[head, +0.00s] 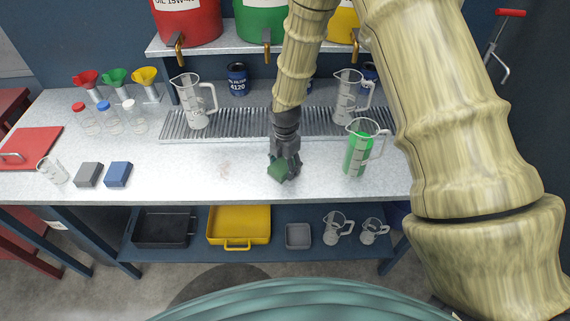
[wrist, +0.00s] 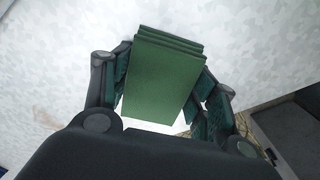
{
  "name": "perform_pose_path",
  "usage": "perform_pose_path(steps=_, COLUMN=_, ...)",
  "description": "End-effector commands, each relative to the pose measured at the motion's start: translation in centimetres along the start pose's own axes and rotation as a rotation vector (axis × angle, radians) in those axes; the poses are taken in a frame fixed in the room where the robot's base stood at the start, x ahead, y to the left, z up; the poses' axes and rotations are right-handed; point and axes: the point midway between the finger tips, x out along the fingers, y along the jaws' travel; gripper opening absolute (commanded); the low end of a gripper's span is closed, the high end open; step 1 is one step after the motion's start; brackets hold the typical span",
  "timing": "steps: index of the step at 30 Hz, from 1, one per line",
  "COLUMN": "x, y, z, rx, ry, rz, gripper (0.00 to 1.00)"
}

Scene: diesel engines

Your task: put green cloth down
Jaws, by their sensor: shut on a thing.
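My gripper (head: 284,170) is over the front middle of the grey worktop, pointing down. It is shut on the green cloth (head: 279,170), a folded dark green block. In the wrist view the cloth (wrist: 160,82) shows as stacked layers between the two fingers. The pale speckled worktop (wrist: 50,60) is behind it. I cannot tell whether the cloth touches the worktop.
A measuring jug of green liquid (head: 358,153) stands to the right of my gripper. Grey (head: 89,174) and blue (head: 118,174) folded blocks lie to the left. A metal drip grate (head: 240,125) runs behind. The worktop between the blue block and my gripper is clear, with a faint stain (head: 224,168).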

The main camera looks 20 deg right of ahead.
Motion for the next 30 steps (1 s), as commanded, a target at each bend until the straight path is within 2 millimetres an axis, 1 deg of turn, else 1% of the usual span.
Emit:
perform_pose_path(steps=8, x=0.77, y=-0.01, z=-0.02, rx=0.000, ry=0.000, rz=0.000, gripper=0.20)
perform_pose_path(steps=9, x=0.74, y=-0.01, z=-0.03, rx=0.000, ry=0.001, rz=0.000, gripper=0.64)
perform_pose_path(steps=12, x=0.78, y=-0.06, z=-0.06, rx=0.000, ry=0.001, rz=-0.001, gripper=0.80)
perform_pose_path(steps=26, x=0.63, y=-0.01, z=-0.02, rx=0.000, ry=0.000, rz=0.000, gripper=0.80)
perform_pose_path(steps=30, x=-0.13, y=0.01, z=-0.01, rx=0.000, ry=0.000, rz=0.000, gripper=0.80)
